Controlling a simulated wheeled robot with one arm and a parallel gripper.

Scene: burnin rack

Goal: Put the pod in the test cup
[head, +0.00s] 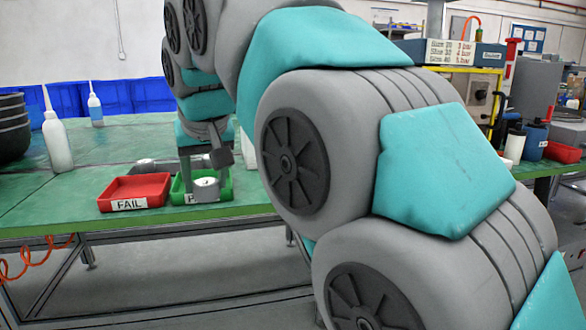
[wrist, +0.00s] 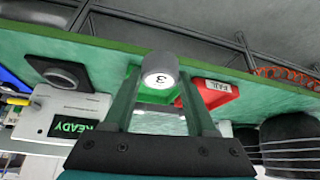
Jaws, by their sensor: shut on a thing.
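The pod (wrist: 160,70) is a grey cylinder with a white top marked 3. My gripper (wrist: 159,82) is shut on it, one finger on each side. In the head view my gripper (head: 205,185) and the pod (head: 206,190) are over the green tray (head: 223,188); I cannot tell the height of the pod above its floor. In the wrist view a dark square block with a round grey recess (wrist: 68,76), which looks like the test cup, sits left of the pod, beside a pale box with a READY display (wrist: 75,127). My arm hides this block in the head view.
A red tray labelled FAIL (head: 134,192) stands left of the green tray, near the table's front edge. White bottles (head: 57,144) and a black round stack (head: 13,127) stand further left.

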